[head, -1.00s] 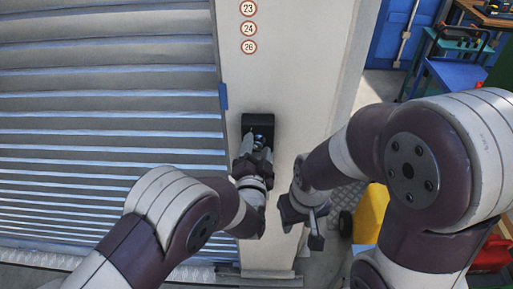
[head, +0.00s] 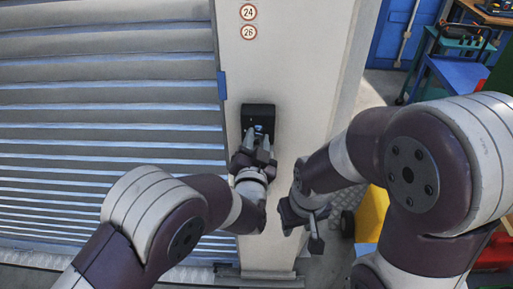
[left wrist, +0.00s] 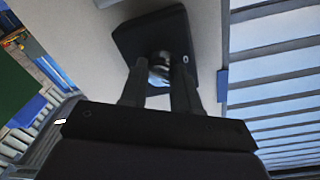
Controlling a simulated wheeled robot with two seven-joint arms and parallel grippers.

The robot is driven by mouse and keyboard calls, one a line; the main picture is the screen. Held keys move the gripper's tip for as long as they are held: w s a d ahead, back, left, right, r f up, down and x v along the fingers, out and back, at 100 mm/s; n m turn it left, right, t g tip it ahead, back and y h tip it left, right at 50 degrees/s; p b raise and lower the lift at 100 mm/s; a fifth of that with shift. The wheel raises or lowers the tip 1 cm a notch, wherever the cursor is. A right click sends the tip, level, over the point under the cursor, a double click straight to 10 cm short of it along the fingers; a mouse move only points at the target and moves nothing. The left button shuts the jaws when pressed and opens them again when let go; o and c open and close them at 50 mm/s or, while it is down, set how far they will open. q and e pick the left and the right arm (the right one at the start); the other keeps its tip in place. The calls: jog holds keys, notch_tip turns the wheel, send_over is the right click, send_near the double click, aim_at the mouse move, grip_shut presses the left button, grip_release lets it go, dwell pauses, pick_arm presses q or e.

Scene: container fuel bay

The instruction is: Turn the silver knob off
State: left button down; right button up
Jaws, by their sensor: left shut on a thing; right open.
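The silver knob (head: 259,131) sits on a black box (head: 259,111) on the pale pillar. It also shows in the left wrist view (left wrist: 160,66), in front of the dark box face (left wrist: 150,33). My left gripper (head: 258,143) is at the knob, with one finger on each side, shut on it. The fingers hide part of the knob, and its exact angle is hard to read. My right gripper (head: 316,228) is open and empty, low and to the right of the knob, apart from the pillar face.
A slatted grey shutter (head: 110,110) fills the left side. Round number stickers (head: 249,32) are on the pillar above the box. A yellow object (head: 371,214) and a blue bench (head: 455,76) stand at the right. The pillar face around the box is bare.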

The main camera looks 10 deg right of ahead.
pick_arm(q)
jog(key=n+b, duration=0.6)
jog(key=shift+f+b, duration=0.35)
jog(key=shift+b, duration=0.05)
jog(key=shift+r+n+b, duration=0.2)
jog(key=shift+n+b, duration=1)
jog(key=shift+d, duration=0.1)
jog(key=c, duration=0.8)
grip_release()
jog(key=shift+r, duration=0.1)
